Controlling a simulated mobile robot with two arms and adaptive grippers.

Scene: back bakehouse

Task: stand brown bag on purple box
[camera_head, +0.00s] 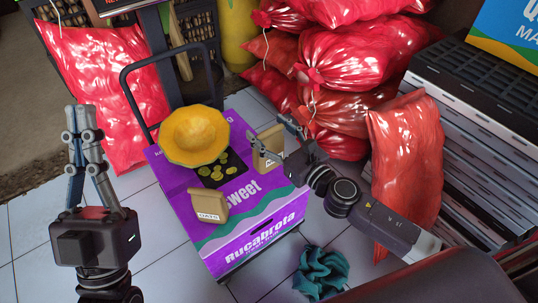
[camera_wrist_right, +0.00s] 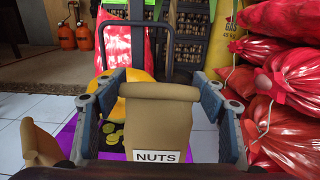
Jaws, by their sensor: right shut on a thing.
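The purple box (camera_head: 270,210) stands in the middle of the head view, its top facing up. A brown bag labelled NUTS (camera_wrist_right: 155,122) is upright between the fingers of my right gripper (camera_head: 267,135), which is shut on it. In the head view this brown bag (camera_head: 268,160) is over the box's right part; I cannot tell whether its base touches the top.
A yellow bowl (camera_head: 194,136) and several yellow discs (camera_head: 213,172) on a dark patch occupy the box's far part. Red sacks (camera_head: 345,55) are piled behind right, near stacked grey trays (camera_head: 470,140). A teal cloth (camera_head: 320,273) lies on the tiles in front.

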